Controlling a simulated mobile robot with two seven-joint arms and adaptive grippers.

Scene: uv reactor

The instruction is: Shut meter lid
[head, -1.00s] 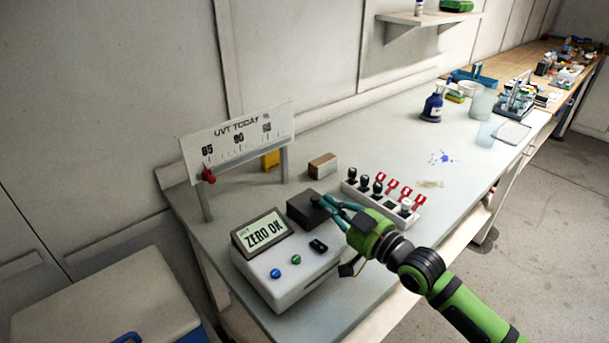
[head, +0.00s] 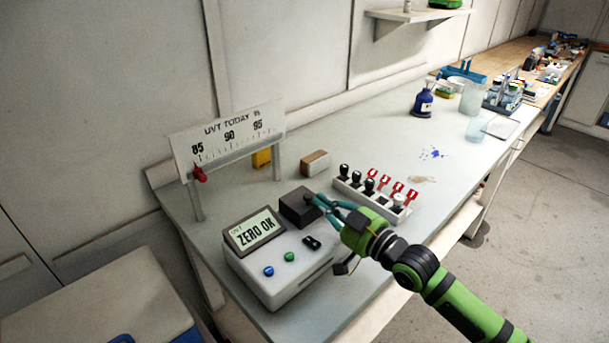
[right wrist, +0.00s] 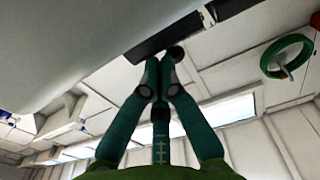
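The meter (head: 280,270) is a white box at the near left of the bench, with a tilted screen (head: 255,232) reading "ZERO OK". A dark box-like part, apparently the lid (head: 297,209), stands raised at its back right. My right gripper (head: 316,202) is at the right side of this dark part, with its fingertips close to or touching it; contact is unclear. In the right wrist view the fingers (right wrist: 160,62) come together at the tips, just below a dark bar with a round dark end (right wrist: 176,50). My left gripper is not in view.
A rack of black and red-handled pieces (head: 372,195) lies just behind my right gripper. A small brown-and-white block (head: 315,163) and a UVT scale board (head: 228,140) with a red pointer stand behind the meter. The bench right of the rack is mostly clear.

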